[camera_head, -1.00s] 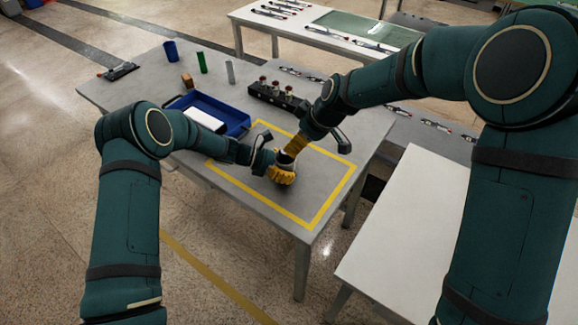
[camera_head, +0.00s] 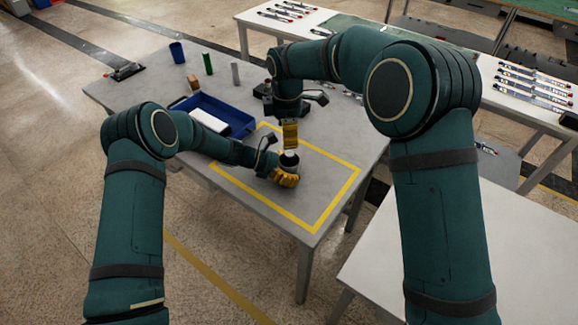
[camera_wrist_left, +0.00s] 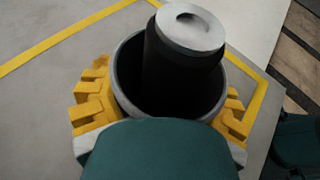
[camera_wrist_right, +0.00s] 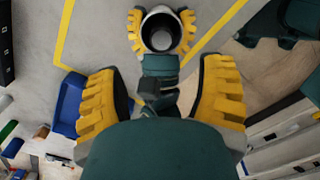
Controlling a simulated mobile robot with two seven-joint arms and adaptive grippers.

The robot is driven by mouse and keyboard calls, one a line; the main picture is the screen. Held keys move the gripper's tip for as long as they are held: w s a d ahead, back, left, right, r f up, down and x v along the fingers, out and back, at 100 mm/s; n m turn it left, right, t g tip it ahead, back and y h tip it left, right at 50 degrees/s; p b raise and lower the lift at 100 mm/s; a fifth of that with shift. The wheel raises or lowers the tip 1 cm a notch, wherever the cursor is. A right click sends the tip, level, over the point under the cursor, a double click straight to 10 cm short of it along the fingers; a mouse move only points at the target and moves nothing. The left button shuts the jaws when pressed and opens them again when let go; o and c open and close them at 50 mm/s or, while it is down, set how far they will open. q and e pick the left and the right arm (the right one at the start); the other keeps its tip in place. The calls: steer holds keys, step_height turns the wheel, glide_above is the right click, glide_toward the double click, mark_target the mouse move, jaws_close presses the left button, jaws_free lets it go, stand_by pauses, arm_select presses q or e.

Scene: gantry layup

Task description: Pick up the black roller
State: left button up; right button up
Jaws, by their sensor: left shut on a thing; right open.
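The black roller (camera_head: 289,160) stands roughly upright on the table in the head view. In the left wrist view a black cylinder with a pale grey, dished top (camera_wrist_left: 190,30) rises from a wider, grey-rimmed dark round part. My left gripper (camera_head: 284,174), with yellow fingers (camera_wrist_left: 165,100), is shut on this wider part from both sides, low down. My right gripper (camera_head: 290,143) points down just above the roller. In the right wrist view its yellow fingers (camera_wrist_right: 163,80) are spread with nothing between them, and the roller (camera_wrist_right: 160,38) shows beyond them.
A yellow tape frame (camera_head: 330,230) marks the grey table. A blue tray (camera_head: 240,122) with a white block lies left of my grippers. A blue cup (camera_head: 176,52), green cylinder (camera_head: 208,63) and grey cylinder (camera_head: 235,74) stand behind. The table's front right area is clear.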

mark_target(289, 153)
steer(key=shift+s+d+f, duration=0.1)
steer(key=shift+d+f, duration=0.05)
steer(key=shift+f, duration=1.95)
steer(key=shift+s+d+f, duration=0.1)
steer(key=shift+f, duration=1.95)
steer(key=shift+o, duration=0.2)
steer(key=shift+w, duration=0.1)
jaws_close()
